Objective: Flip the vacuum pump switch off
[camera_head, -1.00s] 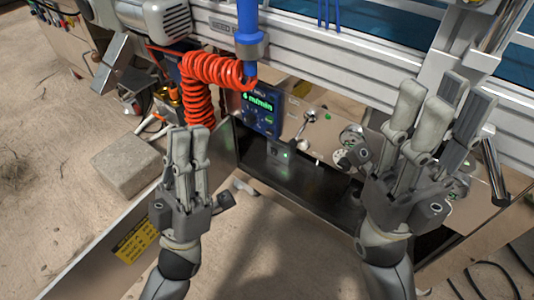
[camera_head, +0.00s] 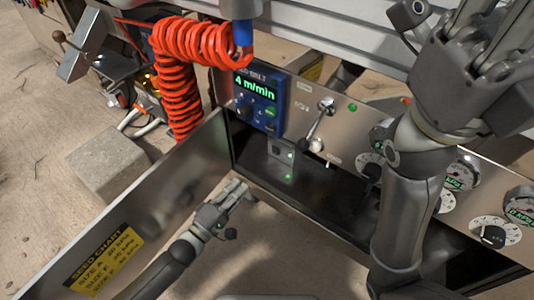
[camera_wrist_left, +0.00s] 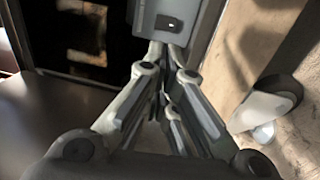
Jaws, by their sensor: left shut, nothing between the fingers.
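My left gripper (camera_head: 238,188) is shut and empty. It is low in front of the open compartment, left of and below a small grey box (camera_head: 281,152) with green lights inside. In the left wrist view, my left gripper's fingertips (camera_wrist_left: 163,62) point at a grey box (camera_wrist_left: 170,14) with a small black rocker switch (camera_wrist_left: 172,24). I cannot tell whether they touch it, nor read a label or the rocker's position. My right gripper (camera_head: 474,22) is raised at the upper right, its fingertips partly cut off by the frame's top edge.
A blue display unit (camera_head: 259,103) reads 4 m/min. A lever (camera_head: 320,118), knobs and gauges sit on the metal panel. An open metal door (camera_head: 160,205) with a yellow seed chart stands left of my left gripper. A red coiled hose (camera_head: 180,95) hangs at the upper left.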

